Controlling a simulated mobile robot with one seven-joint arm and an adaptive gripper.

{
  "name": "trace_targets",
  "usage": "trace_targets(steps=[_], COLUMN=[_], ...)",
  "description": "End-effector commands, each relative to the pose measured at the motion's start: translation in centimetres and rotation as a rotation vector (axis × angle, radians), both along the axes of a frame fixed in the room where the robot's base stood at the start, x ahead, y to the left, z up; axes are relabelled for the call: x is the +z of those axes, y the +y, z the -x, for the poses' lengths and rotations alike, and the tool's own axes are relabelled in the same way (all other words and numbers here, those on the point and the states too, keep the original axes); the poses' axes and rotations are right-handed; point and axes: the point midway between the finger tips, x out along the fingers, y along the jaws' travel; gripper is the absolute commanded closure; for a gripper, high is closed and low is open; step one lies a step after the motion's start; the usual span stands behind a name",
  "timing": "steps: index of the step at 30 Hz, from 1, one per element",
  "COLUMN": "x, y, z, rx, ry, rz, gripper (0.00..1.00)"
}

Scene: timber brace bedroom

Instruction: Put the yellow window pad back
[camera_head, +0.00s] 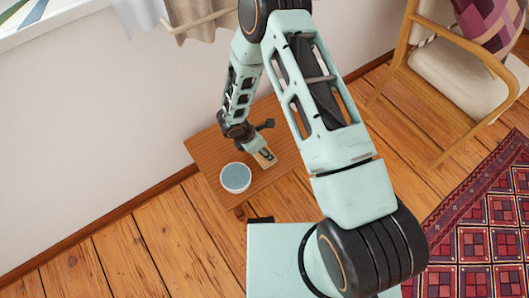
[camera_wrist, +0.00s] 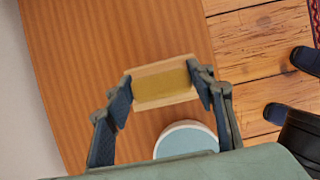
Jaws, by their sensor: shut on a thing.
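The yellow window pad (camera_wrist: 162,87) is a small block with a yellow face and light wooden edges. It sits between the two fingers of my gripper (camera_wrist: 163,84), which is shut on it from both sides. In the head view, the pad (camera_head: 265,158) shows at the end of my gripper (camera_head: 262,149), over the wooden table (camera_head: 208,152). I cannot tell whether the pad touches the tabletop.
A white round bowl or cup with a blue-grey top (camera_head: 236,177) stands on the table close to the pad. A wooden armchair (camera_head: 462,82) and a red patterned rug (camera_head: 485,225) are at the right. A window (camera_head: 40,14) is at the upper left, with cloth (camera_head: 195,20) beside it.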

Motion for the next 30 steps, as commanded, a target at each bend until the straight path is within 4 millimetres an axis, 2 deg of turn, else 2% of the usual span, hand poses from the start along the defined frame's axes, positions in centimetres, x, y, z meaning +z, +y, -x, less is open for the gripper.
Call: trace_targets(steps=[1,6,17,18,22,30], x=[-0.7,-3.3,-3.7,-3.8,-3.7,-3.6], y=[-0.5,-0.4,-0.4,-0.4,-0.4,-0.4], z=[-0.2,-0.2,-0.3,-0.3,-0.3,-0.2], rx=[-0.003,-0.001,0.0,0.0,0.0,0.0], ry=[0.001,0.002,-0.001,-0.001,-0.001,0.0], rz=[0.002,0.001,0.001,0.001,0.001,0.001], gripper=[0.69,0.69,0.69,0.49,0.34,0.32])
